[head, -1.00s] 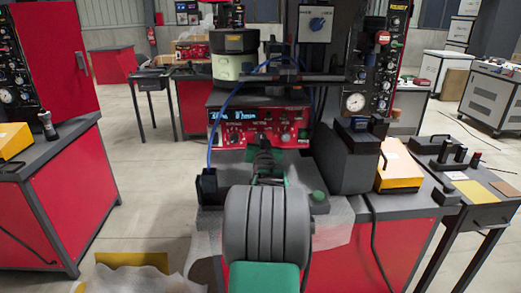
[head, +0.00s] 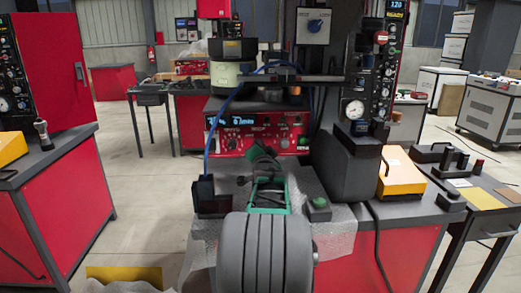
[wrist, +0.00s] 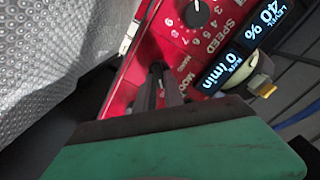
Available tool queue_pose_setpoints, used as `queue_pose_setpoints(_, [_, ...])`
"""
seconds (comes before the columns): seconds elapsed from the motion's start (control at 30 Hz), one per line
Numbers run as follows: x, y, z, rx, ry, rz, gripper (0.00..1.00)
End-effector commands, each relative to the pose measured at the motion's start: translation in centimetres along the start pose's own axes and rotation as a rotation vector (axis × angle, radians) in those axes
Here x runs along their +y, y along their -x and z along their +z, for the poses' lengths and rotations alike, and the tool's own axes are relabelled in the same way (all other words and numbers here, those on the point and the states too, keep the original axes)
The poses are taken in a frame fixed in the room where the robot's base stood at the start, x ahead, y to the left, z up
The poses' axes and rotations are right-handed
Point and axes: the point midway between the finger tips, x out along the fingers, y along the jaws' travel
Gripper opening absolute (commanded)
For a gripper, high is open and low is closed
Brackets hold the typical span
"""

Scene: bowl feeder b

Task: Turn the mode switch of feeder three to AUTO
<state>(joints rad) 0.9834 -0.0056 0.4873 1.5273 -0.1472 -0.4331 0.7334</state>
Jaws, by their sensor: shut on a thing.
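The red control panel of the feeder (head: 285,140) stands ahead in the head view, under a bowl, with a lit display and several knobs. In the wrist view the panel (wrist: 135,75) appears rotated, with a speed dial (wrist: 198,12), the lettering MODE and MANU, and displays reading 0/min and 40%. My gripper (wrist: 164,75) reaches the panel beside that lettering, its dark fingers close together and shut on the mode switch. The switch itself is mostly hidden by the fingers, so its setting cannot be read. In the head view my gripper (head: 258,153) is in front of the panel's lower edge.
Bubble wrap (head: 335,224) covers the bench front. A green button box (head: 318,208) sits right of my arm, a dark box (head: 210,196) left. A yellow box (head: 400,177) stands farther right. Open floor lies left, before another red cabinet.

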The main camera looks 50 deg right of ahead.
Motion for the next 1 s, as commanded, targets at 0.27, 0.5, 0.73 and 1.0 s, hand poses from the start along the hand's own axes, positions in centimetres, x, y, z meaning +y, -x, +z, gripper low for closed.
queue_pose_setpoints(0.27, [-0.15, -0.01, -0.27, 0.005, -0.006, -0.003, 0.0])
queue_pose_setpoints(0.5, [-0.15, -0.01, -0.25, 0.004, -0.005, -0.003, 0.22])
queue_pose_setpoints(0.73, [-0.06, -0.01, -0.11, 0.002, -0.005, -0.001, 0.35])
queue_pose_setpoints(1.0, [-0.1, 0.89, -0.15, 0.002, -0.005, -0.002, 0.35])
